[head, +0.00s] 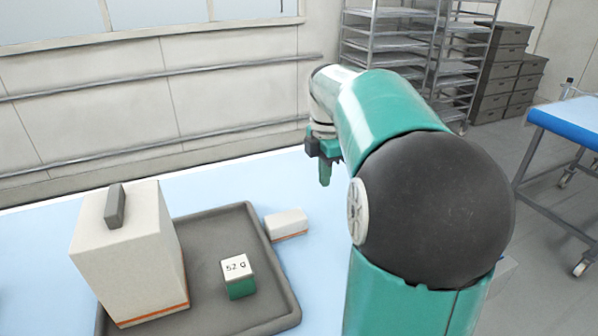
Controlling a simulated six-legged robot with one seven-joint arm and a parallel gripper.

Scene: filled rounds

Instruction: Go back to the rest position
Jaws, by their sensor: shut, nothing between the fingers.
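My gripper (325,172) hangs at the end of my green and black arm, pointing down above the light blue table (315,219). Its fingers are together with nothing between them. It is beyond and to the right of a dark grey tray (284,291), clear of the things there. My own arm hides part of the table on the right.
A tall white box with a dark handle (125,240) stands in the tray. A small white and green cube marked "52 g" (238,277) also sits in it. A small white block (287,224) lies beside the tray. Metal racks (390,40) and a blue-topped cart (570,122) stand beyond.

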